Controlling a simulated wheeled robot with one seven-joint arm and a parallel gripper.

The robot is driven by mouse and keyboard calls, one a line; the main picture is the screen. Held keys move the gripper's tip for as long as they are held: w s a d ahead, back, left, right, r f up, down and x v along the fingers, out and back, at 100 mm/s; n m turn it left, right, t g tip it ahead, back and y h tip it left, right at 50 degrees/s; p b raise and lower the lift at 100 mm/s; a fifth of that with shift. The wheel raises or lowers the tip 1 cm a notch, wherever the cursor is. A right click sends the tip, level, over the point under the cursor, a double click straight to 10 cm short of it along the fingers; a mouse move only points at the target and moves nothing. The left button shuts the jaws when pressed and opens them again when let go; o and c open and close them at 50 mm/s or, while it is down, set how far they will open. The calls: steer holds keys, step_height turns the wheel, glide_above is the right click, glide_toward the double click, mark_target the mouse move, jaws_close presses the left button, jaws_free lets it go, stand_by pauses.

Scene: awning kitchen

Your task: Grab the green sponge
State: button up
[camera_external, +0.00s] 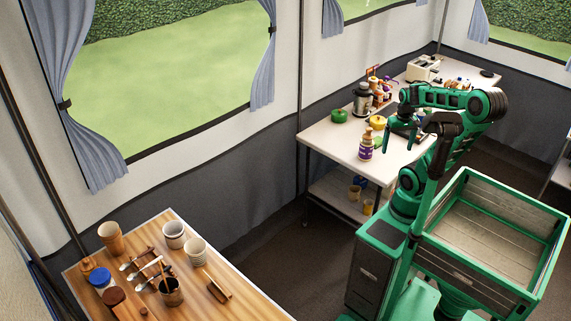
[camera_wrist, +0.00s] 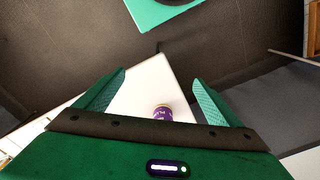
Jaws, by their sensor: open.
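No green sponge can be made out for certain. In the external view a small green object (camera_external: 378,142) lies on the white table behind a purple-labelled bottle; it is too small to identify. A rounder green item (camera_external: 340,115) sits farther left on the table. My gripper (camera_external: 399,146) hangs fingers-down over the table, right of the bottle.
The white table (camera_external: 325,139) also holds the purple-labelled bottle (camera_external: 366,146), a yellow item (camera_external: 378,122), a dark grey canister (camera_external: 362,100) and a toaster (camera_external: 422,69). A wooden table (camera_external: 228,299) with cups stands at front left. A green-framed crate (camera_external: 490,235) is at right.

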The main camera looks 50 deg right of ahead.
steer(key=w+d+f+m+t+h, duration=0.2)
steer(key=w+d+f+m+t, duration=0.15)
steer(key=w+d+m, duration=0.85)
steer(key=m+t+y, duration=0.3)
steer(key=m+t, duration=0.2)
steer(key=m, duration=0.3)
glide_toward(379, 140)
steer(key=a, duration=0.2)
steer(key=a+f, duration=0.1)
steer(key=a, duration=0.1)
steer(key=a+f, duration=0.1)
steer(key=a, duration=0.1)
steer(key=shift+w+f, duration=0.15)
steer(key=shift+f, duration=0.1)
steer(key=m+t, duration=0.1)
steer(key=f+m+t, duration=0.1)
steer(key=m, duration=0.1)
steer(key=shift+d, duration=0.4)
steer(key=d+m+t, duration=0.1)
steer(key=m, duration=0.1)
steer(key=s+d+m+t+h, duration=0.1)
steer(key=m, duration=0.2)
steer(key=shift+s+d+f, duration=0.1)
steer(key=shift+s+d, duration=0.05)
steer(key=shift+s+d+m+t+h, duration=0.25)
steer(key=shift+d+m+h, duration=0.3)
steer(key=shift+m, duration=0.35)
steer(key=shift+x, duration=5.4)
